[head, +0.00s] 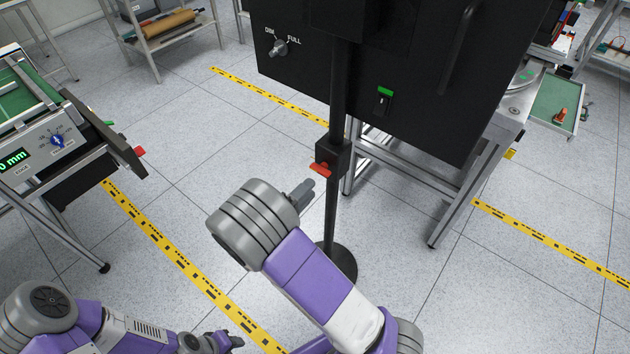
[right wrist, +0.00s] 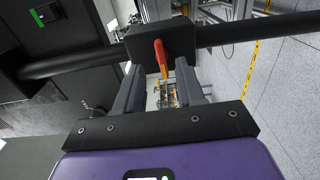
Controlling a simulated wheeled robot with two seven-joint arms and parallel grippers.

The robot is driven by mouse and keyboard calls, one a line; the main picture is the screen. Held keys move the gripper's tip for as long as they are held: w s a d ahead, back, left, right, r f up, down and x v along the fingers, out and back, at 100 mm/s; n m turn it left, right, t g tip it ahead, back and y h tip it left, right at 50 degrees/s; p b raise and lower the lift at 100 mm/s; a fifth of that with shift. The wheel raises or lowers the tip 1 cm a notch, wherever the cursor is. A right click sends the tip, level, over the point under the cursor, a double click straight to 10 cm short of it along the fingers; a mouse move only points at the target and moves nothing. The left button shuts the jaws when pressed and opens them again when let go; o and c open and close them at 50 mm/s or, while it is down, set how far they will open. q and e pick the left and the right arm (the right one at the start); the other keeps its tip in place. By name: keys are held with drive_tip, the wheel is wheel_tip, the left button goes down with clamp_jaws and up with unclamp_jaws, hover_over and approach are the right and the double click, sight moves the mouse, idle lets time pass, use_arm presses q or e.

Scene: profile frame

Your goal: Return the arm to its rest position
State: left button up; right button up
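My right arm reaches up the middle of the head view. Its gripper (head: 304,191) is beside a black upright pole (head: 333,215), close to a red lever (head: 320,169) on the pole's black clamp block (head: 331,153). In the right wrist view the two fingers of the right gripper (right wrist: 160,82) stand apart with nothing held between them. The red lever (right wrist: 161,58) shows just past the fingertips; I cannot tell whether they touch the block. My left gripper (head: 228,341) is low in the head view, over the floor; its finger opening is too small to read.
A large black cabinet (head: 405,60) with a knob and a green-marked switch stands behind the pole. A bench with a dial and display (head: 50,140) is at the left. A shelf (head: 165,35) stands at the back left. Yellow-taped floor (head: 180,258) between them is open.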

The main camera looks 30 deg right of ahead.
drive_tip(key=shift+s+a, duration=0.15)
drive_tip(key=shift+a, duration=0.2)
